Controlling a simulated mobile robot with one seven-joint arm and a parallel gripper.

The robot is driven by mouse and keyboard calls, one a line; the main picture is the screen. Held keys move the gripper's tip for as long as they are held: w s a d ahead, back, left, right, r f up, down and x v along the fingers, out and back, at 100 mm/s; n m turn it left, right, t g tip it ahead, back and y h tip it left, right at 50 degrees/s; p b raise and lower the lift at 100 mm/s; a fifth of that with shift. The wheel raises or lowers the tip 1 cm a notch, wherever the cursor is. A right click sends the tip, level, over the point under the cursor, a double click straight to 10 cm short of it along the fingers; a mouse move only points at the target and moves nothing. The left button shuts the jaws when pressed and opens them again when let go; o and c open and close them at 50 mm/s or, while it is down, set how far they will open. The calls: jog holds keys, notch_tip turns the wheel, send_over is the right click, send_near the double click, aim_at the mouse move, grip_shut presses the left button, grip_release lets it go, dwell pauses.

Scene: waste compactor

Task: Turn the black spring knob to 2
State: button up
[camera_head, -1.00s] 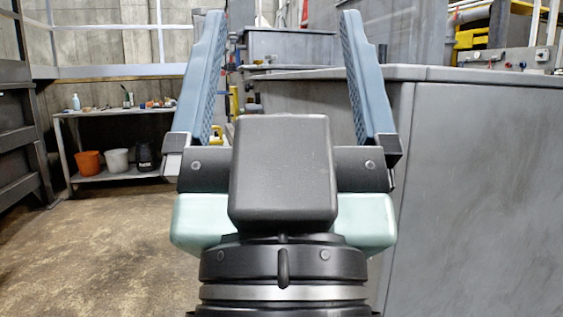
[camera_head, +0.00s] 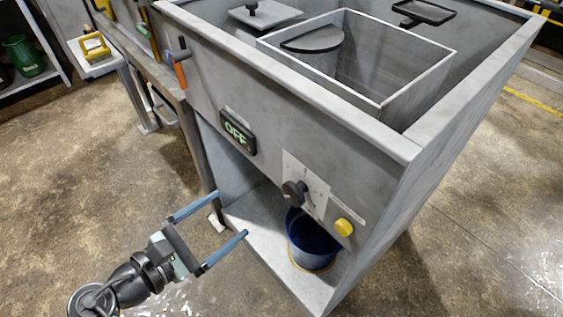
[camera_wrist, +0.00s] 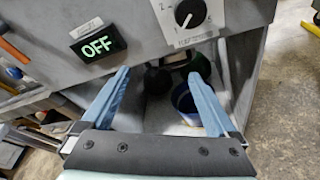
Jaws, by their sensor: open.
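The black knob (camera_head: 294,193) sits on a white dial plate (camera_head: 312,178) on the compactor's front panel. In the wrist view the knob (camera_wrist: 190,13) is at the top, right of centre, with numbers around it on the plate. Its white pointer mark shows, but I cannot tell surely which number it is set to. My gripper (camera_head: 208,219) is open and empty, in front of the panel, to the left of the knob and lower in the picture. In the wrist view the blue fingers (camera_wrist: 163,92) are spread apart, below the knob and not touching it.
A display reading OFF (camera_head: 238,132) is left of the knob. A yellow button (camera_head: 344,228) is right of it. A blue bucket (camera_head: 313,243) stands on the shelf (camera_head: 268,232) under the panel.

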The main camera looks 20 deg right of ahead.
aim_at(290, 196)
jog(key=s+r+n+g+h+p, duration=0.1)
jog(key=s+r+n+h+p, duration=0.1)
jog(key=s+n+h, duration=0.3)
jog(key=shift+m+y, duration=0.6)
jog(key=x, duration=1.2)
jog(key=shift+s+d+f+b, duration=0.2)
jog(key=shift+d+b, duration=0.2)
jog(key=shift+d, duration=0.05)
jog(key=c, duration=1.3)
